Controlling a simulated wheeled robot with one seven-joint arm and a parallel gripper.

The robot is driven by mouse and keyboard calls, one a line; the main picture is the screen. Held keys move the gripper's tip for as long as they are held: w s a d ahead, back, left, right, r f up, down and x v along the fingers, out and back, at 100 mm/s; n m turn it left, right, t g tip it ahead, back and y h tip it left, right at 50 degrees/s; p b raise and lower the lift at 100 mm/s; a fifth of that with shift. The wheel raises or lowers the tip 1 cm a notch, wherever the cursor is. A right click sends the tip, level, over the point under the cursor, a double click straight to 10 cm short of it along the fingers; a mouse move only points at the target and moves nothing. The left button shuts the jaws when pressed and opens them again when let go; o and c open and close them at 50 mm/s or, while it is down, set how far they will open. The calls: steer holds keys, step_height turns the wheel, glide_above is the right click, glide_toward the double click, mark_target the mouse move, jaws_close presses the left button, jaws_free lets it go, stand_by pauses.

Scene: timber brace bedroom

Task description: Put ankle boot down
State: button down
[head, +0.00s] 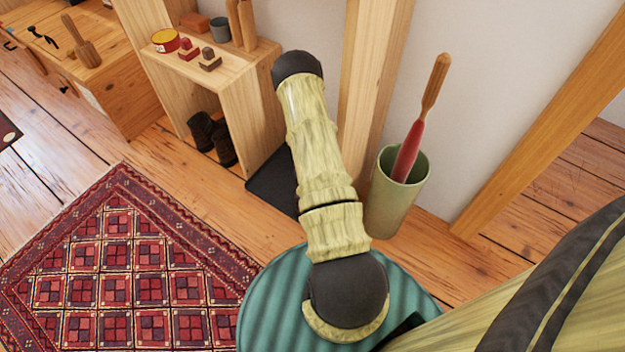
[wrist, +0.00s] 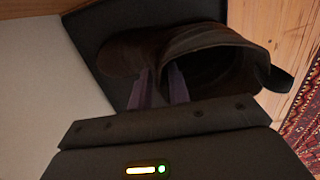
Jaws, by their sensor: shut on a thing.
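A dark brown ankle boot (wrist: 185,48) shows in the wrist view, its opening facing the camera and its other end to the left. My gripper (wrist: 160,85) has its two purple fingers shut on the boot's near side. A flat black mat or tray (wrist: 135,14) lies behind the boot; I cannot tell whether the boot touches it. In the head view, part of this black mat (head: 268,182) shows on the floor beside the shelf. My arm hides the gripper and the held boot there.
A wooden shelf unit (head: 255,100) holds small items on top and dark footwear (head: 212,138) below. A timber post (head: 372,70) and a green bin (head: 390,205) with a red-and-wood handled thing stand right of my arm. A patterned red rug (head: 120,270) covers the floor at left.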

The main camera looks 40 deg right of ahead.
steer(key=shift+d, duration=0.1)
steer(key=c, duration=1.3)
jaws_free()
steer(key=shift+r, duration=0.1)
step_height(320, 180, up, 12)
steer(key=a+p, duration=0.1)
steer(key=p, duration=0.5)
steer(key=shift+w+a, duration=0.15)
steer(key=shift+w, duration=0.1)
